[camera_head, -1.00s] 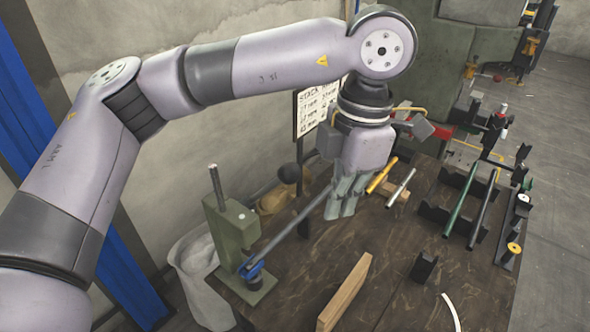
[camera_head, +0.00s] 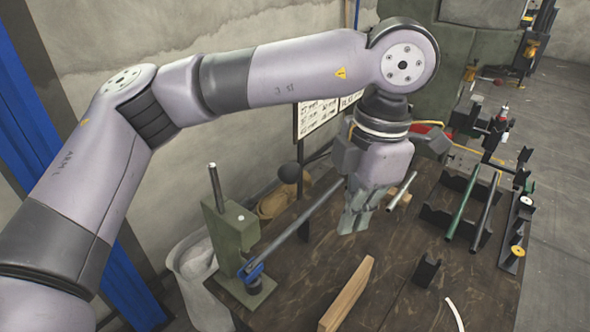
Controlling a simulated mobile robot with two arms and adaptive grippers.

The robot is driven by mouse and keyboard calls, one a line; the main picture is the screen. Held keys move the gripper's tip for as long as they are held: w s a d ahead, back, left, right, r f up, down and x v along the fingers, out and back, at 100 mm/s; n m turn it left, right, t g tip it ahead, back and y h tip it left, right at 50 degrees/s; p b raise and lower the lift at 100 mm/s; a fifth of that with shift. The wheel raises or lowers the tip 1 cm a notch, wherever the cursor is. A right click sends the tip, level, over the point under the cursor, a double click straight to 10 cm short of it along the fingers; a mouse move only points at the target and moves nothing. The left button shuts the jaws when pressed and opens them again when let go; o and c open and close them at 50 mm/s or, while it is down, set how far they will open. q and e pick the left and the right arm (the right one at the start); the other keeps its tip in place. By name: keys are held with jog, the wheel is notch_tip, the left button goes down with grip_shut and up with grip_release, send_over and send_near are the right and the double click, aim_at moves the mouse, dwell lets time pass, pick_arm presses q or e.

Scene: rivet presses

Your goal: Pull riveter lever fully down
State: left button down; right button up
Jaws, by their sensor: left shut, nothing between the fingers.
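The riveter (camera_head: 232,230) is a green press with an upright threaded rod, on the bench at the lower left. Its long grey lever (camera_head: 300,224) slopes from a blue pivot clamp (camera_head: 253,270) up to the right. The far end of the lever meets the left edge of my gripper in the picture; I cannot tell whether they touch. My left gripper (camera_head: 354,219) points down, fingers shut and empty, just right of the lever's end. My right gripper is not in view.
A wooden board (camera_head: 347,294) stands on the dark bench (camera_head: 395,275) in front. Green and grey rods (camera_head: 461,209) rest on black holders at the right. A sign (camera_head: 317,117) stands behind. A pale bin (camera_head: 196,275) is beside the riveter. The bench middle is mostly clear.

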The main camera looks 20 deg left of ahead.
pick_arm(q)
jog(key=shift+s+d+f, duration=0.1)
jog(key=shift+d+f, duration=0.15)
jog(key=shift+d, duration=0.15)
jog(key=shift+s+f, duration=0.1)
jog(key=shift+s+d+f+b, duration=0.2)
jog(key=shift+d+f+b, duration=0.2)
jog(key=shift+d+b, duration=0.25)
jog(key=shift+f, duration=0.1)
jog(key=shift+s+d+f+b, duration=0.25)
jog(key=shift+d+f+b, duration=0.2)
jog(key=shift+d, duration=0.3)
